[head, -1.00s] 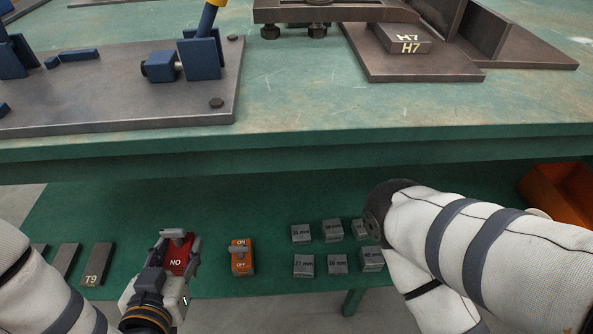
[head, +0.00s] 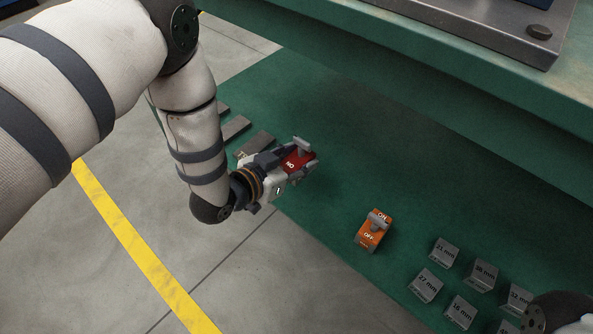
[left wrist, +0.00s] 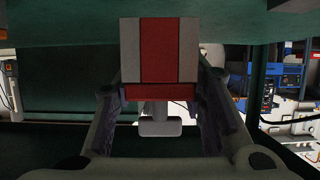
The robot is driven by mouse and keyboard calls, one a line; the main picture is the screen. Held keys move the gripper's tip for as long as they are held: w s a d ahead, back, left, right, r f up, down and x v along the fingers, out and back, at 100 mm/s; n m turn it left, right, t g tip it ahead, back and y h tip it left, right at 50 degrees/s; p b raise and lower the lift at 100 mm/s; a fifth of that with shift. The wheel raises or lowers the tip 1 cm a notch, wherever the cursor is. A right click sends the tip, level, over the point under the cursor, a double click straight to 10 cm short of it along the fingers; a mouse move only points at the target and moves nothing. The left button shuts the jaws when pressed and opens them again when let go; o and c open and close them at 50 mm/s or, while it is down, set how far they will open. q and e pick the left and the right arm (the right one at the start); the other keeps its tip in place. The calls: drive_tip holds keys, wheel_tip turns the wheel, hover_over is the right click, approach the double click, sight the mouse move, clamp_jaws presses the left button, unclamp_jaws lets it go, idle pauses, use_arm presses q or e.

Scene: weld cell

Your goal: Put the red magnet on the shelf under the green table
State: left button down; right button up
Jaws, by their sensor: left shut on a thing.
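The red magnet (head: 299,159), marked "NO", is held by my left gripper (head: 292,161) over the front part of the green shelf (head: 330,205). In the left wrist view the magnet (left wrist: 159,50) shows a red band between two grey sides, with the fingers of my left gripper (left wrist: 158,105) on either side of it. A grey knob shows below it there. Whether the magnet touches the shelf cannot be told. The green table (head: 470,75) is above the shelf at the upper right. My right gripper is out of view.
An orange ON/OFF magnet (head: 374,231) stands on the shelf, right of the held one. Several grey marked blocks (head: 445,252) stand farther right. Dark flat bars (head: 235,128) lie left of my gripper. The shelf between the held magnet and the orange one is bare.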

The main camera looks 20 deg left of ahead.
sight(293, 168)
use_arm(q)
drive_tip(key=shift+w+a+f, duration=0.45)
drive_tip(key=shift+a+f, duration=0.05)
drive_tip(key=shift+f, duration=0.15)
drive_tip(key=shift+w+a+f+b, duration=0.15)
drive_tip(key=shift+f+b, duration=0.45)
drive_tip(key=shift+f, duration=0.45)
drive_tip(key=shift+w+a+f+b, duration=0.15)
drive_tip(key=shift+f+b, duration=0.4)
drive_tip(key=shift+f, duration=0.45)
drive_tip(key=c, duration=1)
unclamp_jaws()
drive_tip(key=shift+s, duration=0.15)
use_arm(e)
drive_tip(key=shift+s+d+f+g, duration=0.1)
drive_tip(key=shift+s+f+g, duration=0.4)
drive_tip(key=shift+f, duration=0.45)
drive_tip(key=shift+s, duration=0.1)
